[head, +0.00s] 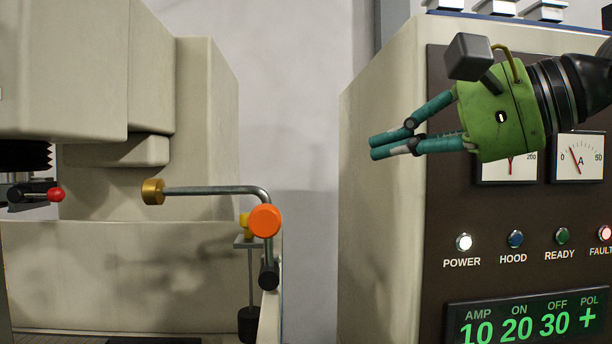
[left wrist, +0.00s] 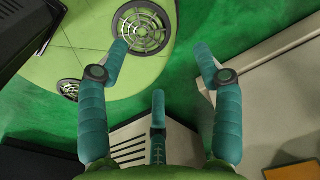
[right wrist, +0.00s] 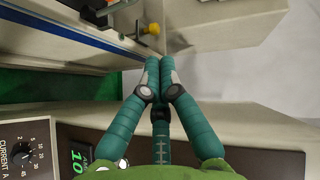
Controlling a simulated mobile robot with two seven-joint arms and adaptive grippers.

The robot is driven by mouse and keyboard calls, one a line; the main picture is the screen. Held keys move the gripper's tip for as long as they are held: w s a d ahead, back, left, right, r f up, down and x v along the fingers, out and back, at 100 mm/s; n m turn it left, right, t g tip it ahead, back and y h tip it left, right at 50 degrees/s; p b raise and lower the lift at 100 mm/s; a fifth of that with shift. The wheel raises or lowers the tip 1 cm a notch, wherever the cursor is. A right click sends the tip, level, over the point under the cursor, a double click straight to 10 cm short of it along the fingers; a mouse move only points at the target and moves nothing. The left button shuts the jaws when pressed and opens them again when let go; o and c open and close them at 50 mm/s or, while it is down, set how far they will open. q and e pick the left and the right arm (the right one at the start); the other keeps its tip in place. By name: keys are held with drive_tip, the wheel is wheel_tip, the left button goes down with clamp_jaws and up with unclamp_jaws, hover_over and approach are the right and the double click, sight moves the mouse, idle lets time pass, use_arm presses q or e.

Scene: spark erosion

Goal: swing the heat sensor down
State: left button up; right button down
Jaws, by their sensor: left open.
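The sensor arm (head: 215,190) is a bent metal rod in the head view. Its upper part runs level to the left and ends in a brass tip (head: 153,191). An orange knob (head: 265,221) sits on its bend, above a dark foot on the tank wall. I take this arm for the heat sensor. My right gripper (head: 374,148) is up and to the right of the knob, apart from it. Its fingers are together with nothing between them; they also show in the right wrist view (right wrist: 159,60). My left gripper (left wrist: 160,60) is open and empty, out of the head view.
A yellow piece (head: 245,225) on a small bracket stands just behind the knob. A red-tipped lever (head: 55,194) is at the left under the machine head. The control cabinet (head: 385,230) fills the right side. A gap lies between tank and cabinet.

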use_arm(q)
drive_tip(key=r+p, duration=0.1)
drive_tip(key=w+r+p, duration=0.1)
drive_tip(key=r+p, duration=0.3)
drive_tip(key=shift+w+d, duration=0.25)
drive_tip(key=shift+w, duration=0.15)
use_arm(e)
drive_tip(key=s+a+x, duration=0.1)
drive_tip(key=s+x, duration=0.1)
drive_tip(key=x, duration=1.1)
drive_tip(key=shift+s+a+f, duration=0.2)
drive_tip(key=shift+a+f, duration=0.05)
drive_tip(key=shift+a, duration=0.05)
drive_tip(key=shift+a, duration=0.1)
